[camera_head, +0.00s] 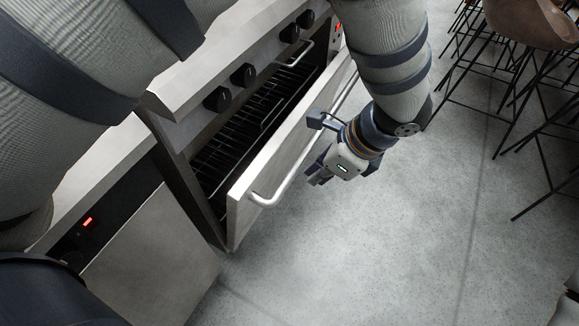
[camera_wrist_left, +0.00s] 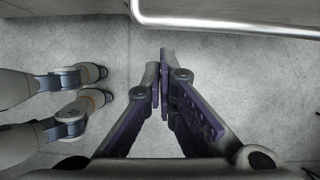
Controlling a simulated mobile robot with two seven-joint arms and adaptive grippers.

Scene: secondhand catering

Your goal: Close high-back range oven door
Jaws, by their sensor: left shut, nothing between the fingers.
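The range oven door (camera_head: 272,158) is partly open. It tilts outward from the oven front, leaving a gap with dark wire racks (camera_head: 240,130) showing inside. A metal bar handle (camera_head: 288,182) runs along the door's outer face; the handle also crosses the top of the left wrist view (camera_wrist_left: 230,27). My left gripper (camera_head: 318,176) is on the outer side of the door, close to the handle. Its fingers (camera_wrist_left: 165,92) are closed together with nothing between them, apart from the bar in the wrist view. My right gripper is not in view.
Black control knobs (camera_head: 243,74) line the oven front above the opening. A steel cabinet (camera_head: 150,255) with a red display stands to the left. Stools with thin black legs (camera_head: 530,110) stand at the upper right. The grey floor (camera_head: 400,250) before the door is clear.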

